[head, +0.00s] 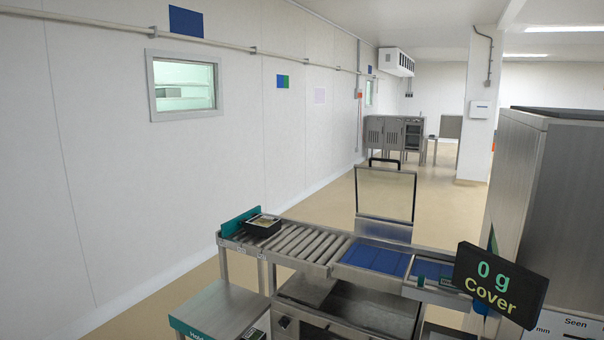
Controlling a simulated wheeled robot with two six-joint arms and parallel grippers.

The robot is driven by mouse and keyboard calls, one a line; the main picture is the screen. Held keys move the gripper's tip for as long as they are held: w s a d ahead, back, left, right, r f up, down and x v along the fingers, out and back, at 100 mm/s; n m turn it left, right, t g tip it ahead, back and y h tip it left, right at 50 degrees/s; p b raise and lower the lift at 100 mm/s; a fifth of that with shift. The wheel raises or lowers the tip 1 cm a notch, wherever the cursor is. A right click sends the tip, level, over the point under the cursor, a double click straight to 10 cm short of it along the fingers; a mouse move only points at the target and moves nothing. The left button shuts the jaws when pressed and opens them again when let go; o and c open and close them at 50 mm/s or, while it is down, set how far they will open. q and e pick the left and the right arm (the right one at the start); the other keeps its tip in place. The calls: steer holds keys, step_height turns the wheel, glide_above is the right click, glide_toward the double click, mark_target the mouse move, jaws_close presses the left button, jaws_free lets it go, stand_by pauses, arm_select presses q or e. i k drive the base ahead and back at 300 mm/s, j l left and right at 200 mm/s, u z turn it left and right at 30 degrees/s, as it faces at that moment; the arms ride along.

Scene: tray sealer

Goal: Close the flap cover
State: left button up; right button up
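The flap cover (385,221) looks like a clear panel in a thin dark frame with a black handle (384,161) on its top edge. It stands upright, raised at the far side of the conveyor, behind the blue belt (371,256). I see the floor and the back room through its clear part. Its lower edge meets the far side of the conveyor; the hinge is too small to make out. Neither of my grippers is in view.
A black tray (263,227) with contents sits at the left end of the roller conveyor (290,238), by a green end plate (240,221). A display (499,284) reading "0 g Cover" stands front right. A tall steel cabinet (560,215) blocks the right.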

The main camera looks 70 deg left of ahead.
mark_target(357, 214)
steer(key=u, duration=1.75)
steer(key=i+j+z, duration=0.1)
steer(key=i+j, duration=0.15)
steer(key=i+j+z, duration=0.15)
steer(key=j, duration=0.25)
steer(key=i+j+z, duration=0.1)
steer(key=i+j, duration=0.2)
steer(key=i+j+z, duration=0.15)
steer(key=j, duration=0.25)
steer(key=i+j+z, duration=0.1)
steer(key=j, duration=0.3)
steer(key=i+j+z, duration=0.15)
steer(key=j, duration=0.25)
steer(key=i+j+z, duration=0.1)
steer(key=i+j, duration=0.15)
steer(key=j, duration=0.15)
